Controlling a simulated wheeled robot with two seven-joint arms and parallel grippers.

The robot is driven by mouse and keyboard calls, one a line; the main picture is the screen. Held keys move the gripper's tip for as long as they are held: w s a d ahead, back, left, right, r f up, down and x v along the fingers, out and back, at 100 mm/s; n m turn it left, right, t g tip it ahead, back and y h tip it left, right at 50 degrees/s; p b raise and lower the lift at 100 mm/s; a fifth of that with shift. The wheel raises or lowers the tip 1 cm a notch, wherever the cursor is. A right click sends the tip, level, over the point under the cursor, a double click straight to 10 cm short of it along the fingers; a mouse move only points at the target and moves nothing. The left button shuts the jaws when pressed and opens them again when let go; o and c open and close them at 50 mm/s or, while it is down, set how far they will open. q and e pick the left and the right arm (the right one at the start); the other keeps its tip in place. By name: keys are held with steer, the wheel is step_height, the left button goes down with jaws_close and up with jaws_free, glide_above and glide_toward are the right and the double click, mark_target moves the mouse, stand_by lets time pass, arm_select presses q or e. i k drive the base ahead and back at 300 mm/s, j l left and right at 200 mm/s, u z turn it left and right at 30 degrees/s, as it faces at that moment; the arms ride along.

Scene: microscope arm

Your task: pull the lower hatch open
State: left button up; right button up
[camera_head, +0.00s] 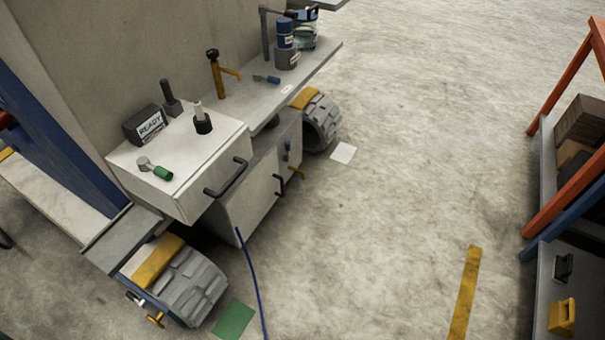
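The lower hatch (250,203) is a pale panel low on the cabinet under the bench, below the overhanging white box. A dark upright bar handle (279,185) stands on its right side. The hatch looks closed, with no gap that I can make out. The white box (185,188) above it has its own dark bar handle (227,178) and hides the top left of the hatch. Neither of my grippers shows in the head view.
Grey treaded wheels (188,286) flank the cabinet. A blue cable (251,275) hangs to the floor near a green sheet (233,320). Open floor lies between here and the orange rack (566,75).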

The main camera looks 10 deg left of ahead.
mark_target(245, 209)
steer(key=i+l, duration=0.2)
steer(key=l, duration=0.15)
steer(key=i+l, duration=0.2)
steer(key=l, duration=0.2)
steer(key=i+l+u, duration=0.1)
steer(key=l, duration=0.25)
steer(key=i+l, duration=0.3)
